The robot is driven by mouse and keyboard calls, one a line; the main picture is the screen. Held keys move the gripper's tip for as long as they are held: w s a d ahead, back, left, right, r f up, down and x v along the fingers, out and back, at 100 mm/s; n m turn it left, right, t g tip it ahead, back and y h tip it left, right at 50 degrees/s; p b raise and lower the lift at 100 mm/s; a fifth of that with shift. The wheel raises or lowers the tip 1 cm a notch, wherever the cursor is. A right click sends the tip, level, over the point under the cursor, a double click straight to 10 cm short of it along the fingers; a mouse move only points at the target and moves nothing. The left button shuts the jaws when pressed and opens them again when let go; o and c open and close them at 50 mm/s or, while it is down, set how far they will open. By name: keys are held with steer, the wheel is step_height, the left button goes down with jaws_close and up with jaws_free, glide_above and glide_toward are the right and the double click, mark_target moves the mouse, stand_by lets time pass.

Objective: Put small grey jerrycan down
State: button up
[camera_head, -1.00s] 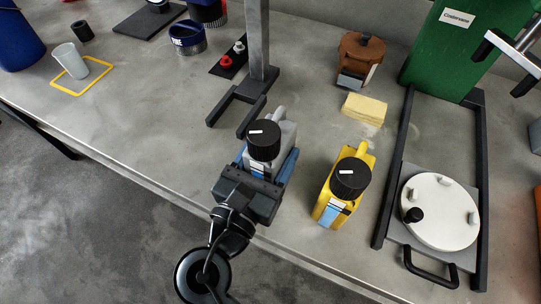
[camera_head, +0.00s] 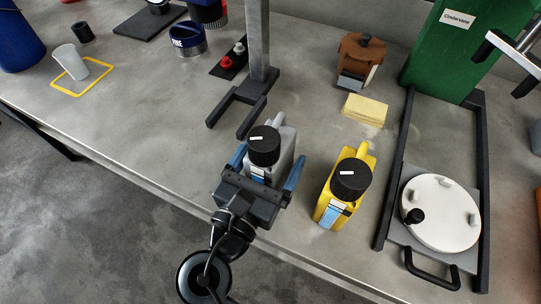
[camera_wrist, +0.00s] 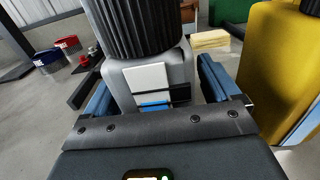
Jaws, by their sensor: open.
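The small grey jerrycan (camera_head: 284,150) with its black ribbed cap stands upright on the bench in the head view. In the wrist view the jerrycan (camera_wrist: 150,85) fills the middle, its cap cut off by the top edge. My gripper (camera_head: 268,172) is open, its two blue fingers on either side of the jerrycan. In the wrist view my gripper (camera_wrist: 160,92) shows a gap between the can and the right finger; the left finger is close to the can's side.
A yellow jerrycan (camera_head: 336,213) stands close to the right. Behind are a dark forked stand base (camera_head: 240,112) with a grey post and a yellow sponge-like block (camera_head: 365,110). A white round lid (camera_head: 440,213) lies in a dark frame at right. The bench front edge is near.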

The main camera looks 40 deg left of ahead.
steer(key=shift+s+r, duration=0.1)
steer(key=v, duration=1.1)
steer(key=shift+s, duration=0.4)
